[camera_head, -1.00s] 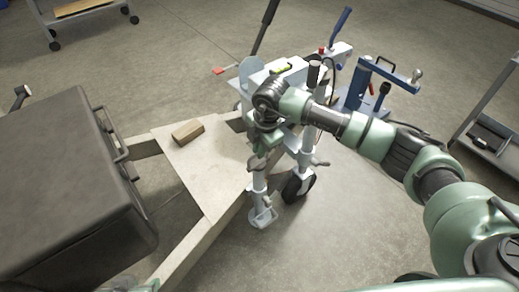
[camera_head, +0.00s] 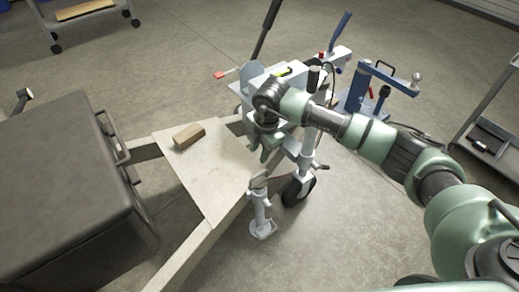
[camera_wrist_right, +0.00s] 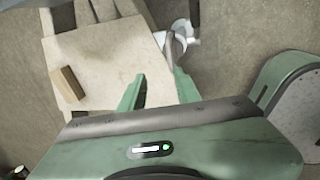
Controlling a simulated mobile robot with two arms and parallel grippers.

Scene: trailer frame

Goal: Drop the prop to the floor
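The prop (camera_head: 261,212) is a light grey metal leg with a flat foot, beside the trailer frame's angled beam, left of the black jockey wheel. It looks roughly upright; I cannot tell whether its foot touches the floor. My right gripper (camera_head: 265,155) is above the prop's top end, pointing down, and looks apart from it. In the right wrist view the green fingers of the right gripper (camera_wrist_right: 160,82) are spread with nothing between them. Light grey metal parts (camera_wrist_right: 180,38) show just beyond the right finger. My left gripper is out of view.
A wooden block (camera_head: 189,136) lies on the trailer's flat plate (camera_head: 212,180). A dark box (camera_head: 65,180) stands at the left. The coupling with its black wheel (camera_head: 299,191) and levers is close behind my right gripper. Open floor (camera_head: 350,230) lies right of the prop.

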